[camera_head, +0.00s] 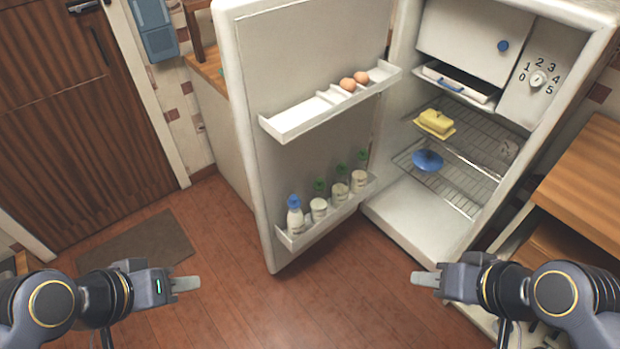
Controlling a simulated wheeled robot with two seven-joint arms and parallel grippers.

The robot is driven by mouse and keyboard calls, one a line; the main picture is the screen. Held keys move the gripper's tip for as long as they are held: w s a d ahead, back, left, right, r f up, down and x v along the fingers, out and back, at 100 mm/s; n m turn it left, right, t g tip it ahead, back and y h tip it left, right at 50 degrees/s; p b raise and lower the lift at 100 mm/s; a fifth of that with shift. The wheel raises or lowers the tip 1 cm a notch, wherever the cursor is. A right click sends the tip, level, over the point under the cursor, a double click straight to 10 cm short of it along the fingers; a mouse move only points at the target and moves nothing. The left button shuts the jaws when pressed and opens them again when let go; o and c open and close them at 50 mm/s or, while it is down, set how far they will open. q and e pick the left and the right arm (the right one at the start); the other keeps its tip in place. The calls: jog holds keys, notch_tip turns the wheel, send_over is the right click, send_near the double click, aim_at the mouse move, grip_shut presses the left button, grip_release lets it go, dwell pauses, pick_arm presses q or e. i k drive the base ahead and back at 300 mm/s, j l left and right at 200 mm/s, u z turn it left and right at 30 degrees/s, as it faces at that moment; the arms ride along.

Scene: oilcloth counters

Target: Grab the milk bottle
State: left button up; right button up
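The milk bottle (294,216) is white with a blue cap. It stands upright at the near left end of the lower door shelf (327,222) of the open fridge. My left gripper (186,284) is in front of the fridge, to the left of the bottle and lower in the picture, apart from it. My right gripper (425,279) is to the right of the bottle and lower in the picture, clear of the shelf. Nothing shows held in either gripper. Their fingers overlap from this angle, so the gap between them is hidden.
Wire racks inside hold a yellow butter dish (435,122) and a blue bowl (427,160).

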aim_at(294, 217)
jog(key=j+z, duration=0.1)
jog(key=z, duration=1.85)
jog(key=j, duration=0.5)
jog(key=k+j, duration=0.15)
jog(key=j, duration=0.4)
jog(key=j+z, duration=0.1)
jog(key=j, duration=0.4)
jog(key=k+j, duration=0.15)
jog(key=j, duration=0.85)
jog(key=k+j+z, duration=0.1)
jog(key=j, duration=0.4)
jog(key=k+j, duration=0.15)
jog(key=j, duration=0.35)
jog(key=k+j+z, duration=0.1)
jog(key=j, duration=0.4)
jog(key=k+l, duration=0.15)
jog(key=l, duration=0.2)
jog(key=k+l, duration=0.15)
jog(key=l, duration=0.15)
jog(key=i+l+u, duration=0.25)
jog(key=u, duration=0.2)
jog(key=i+l+u, duration=0.15)
jog(key=l+u, duration=0.3)
jog(key=u, duration=0.65)
